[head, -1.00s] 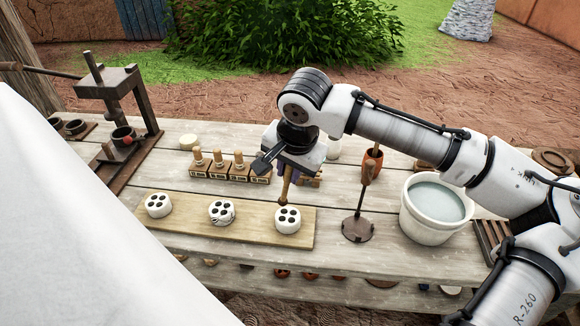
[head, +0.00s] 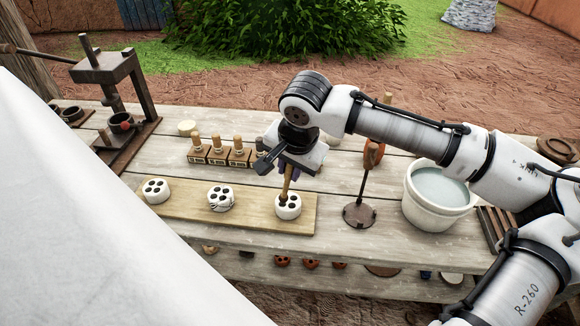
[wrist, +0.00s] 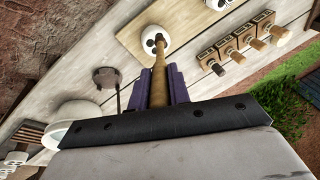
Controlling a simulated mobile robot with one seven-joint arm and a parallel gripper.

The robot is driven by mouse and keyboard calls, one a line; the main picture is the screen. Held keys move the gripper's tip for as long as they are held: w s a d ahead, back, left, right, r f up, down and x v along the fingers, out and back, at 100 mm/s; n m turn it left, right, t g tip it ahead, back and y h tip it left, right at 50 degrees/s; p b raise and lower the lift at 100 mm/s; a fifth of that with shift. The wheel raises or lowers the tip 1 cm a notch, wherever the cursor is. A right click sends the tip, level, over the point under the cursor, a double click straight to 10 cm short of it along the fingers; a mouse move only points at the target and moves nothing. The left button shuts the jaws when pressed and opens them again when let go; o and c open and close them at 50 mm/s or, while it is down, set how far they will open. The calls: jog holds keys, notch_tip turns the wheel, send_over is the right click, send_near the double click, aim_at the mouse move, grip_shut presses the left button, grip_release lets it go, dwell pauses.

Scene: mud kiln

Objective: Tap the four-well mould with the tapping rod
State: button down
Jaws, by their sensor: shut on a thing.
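My gripper (head: 291,172) is shut on the wooden tapping rod (head: 286,187), which points down. In the wrist view the rod (wrist: 159,75) runs out between the purple fingers of my gripper (wrist: 160,88). The rod's lower end is at the white four-well mould (head: 288,208) at the right end of the board; it appears to touch the mould's top. This mould also shows in the wrist view (wrist: 153,31), with its wells partly hidden by the rod. Two more white moulds with dark wells sit on the board, one in the middle (head: 221,199) and one at the left (head: 156,190).
The moulds stand on a wooden board (head: 254,220). Behind are several wooden-handled stamps (head: 218,155). A dark metal stand (head: 359,215) and a white bucket of water (head: 437,200) are to the right. An iron press (head: 118,95) is at the left.

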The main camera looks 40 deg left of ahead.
jog(key=shift+f, duration=0.2)
jog(key=shift+f+b, duration=0.7)
jog(key=shift+f, duration=0.15)
jog(key=shift+s+f, duration=0.1)
jog(key=shift+f, duration=0.1)
jog(key=shift+r+p, duration=2.2)
jog(key=shift+r, duration=0.8)
